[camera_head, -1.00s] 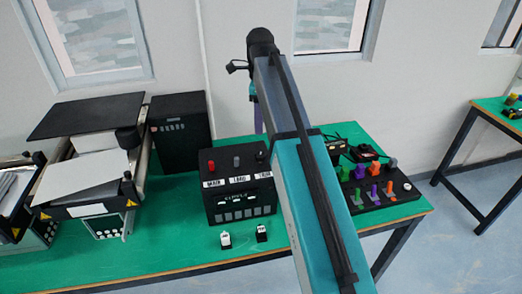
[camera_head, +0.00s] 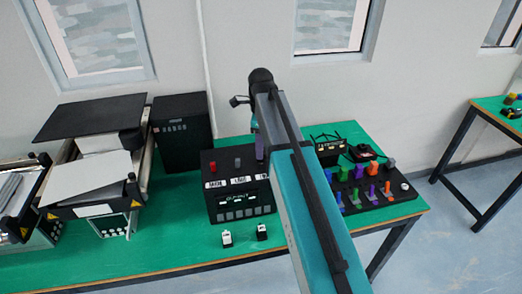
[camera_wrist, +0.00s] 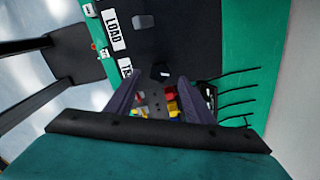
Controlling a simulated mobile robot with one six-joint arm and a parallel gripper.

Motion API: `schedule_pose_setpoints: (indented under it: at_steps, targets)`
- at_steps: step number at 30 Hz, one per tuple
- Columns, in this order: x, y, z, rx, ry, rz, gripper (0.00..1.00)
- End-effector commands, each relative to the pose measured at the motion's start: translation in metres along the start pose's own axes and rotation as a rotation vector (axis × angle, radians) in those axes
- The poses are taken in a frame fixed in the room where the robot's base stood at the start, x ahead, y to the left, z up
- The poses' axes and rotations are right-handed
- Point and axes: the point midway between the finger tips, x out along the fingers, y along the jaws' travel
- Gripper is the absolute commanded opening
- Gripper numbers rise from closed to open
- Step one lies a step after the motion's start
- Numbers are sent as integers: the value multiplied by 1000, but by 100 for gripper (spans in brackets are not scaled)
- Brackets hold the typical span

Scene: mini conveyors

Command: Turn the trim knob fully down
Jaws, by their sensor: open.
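The black control box (camera_head: 240,203) stands on the green table, with a red knob (camera_head: 212,166) and a grey knob (camera_head: 238,163) on its top. The trim knob is hidden behind my arm in the head view. In the wrist view, a small dark knob (camera_wrist: 162,71) with a paler face, near the partly covered "T" label (camera_wrist: 125,69), appears to be the trim knob. My gripper (camera_wrist: 157,80) is open, its purple fingers either side of and close to that knob. I cannot tell whether they touch it. One purple finger (camera_head: 259,147) shows in the head view.
A board of coloured levers (camera_head: 375,190) stands right of the box, with a small black device (camera_head: 328,151) behind it. Two small white-faced blocks (camera_head: 226,238) sit in front of the box. A tall black cabinet (camera_head: 180,131) and conveyors (camera_head: 95,180) stand left.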

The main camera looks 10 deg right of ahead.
Motion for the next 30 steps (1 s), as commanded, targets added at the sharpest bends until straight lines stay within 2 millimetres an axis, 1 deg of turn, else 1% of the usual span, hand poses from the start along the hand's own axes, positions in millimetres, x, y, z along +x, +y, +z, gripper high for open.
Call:
schedule_pose_setpoints:
  at_steps: [6, 12, 24, 26, 30]
  targets:
    - [18, 0, -1, 1, 0, 1, 48]
    - [30, 0, -1, 1, 0, 0, 48]
    - [33, 0, -1, 2, 0, -1, 48]
    - [33, 0, -1, 2, 0, -1, 38]
    - [33, 0, -1, 2, 0, -1, 14]
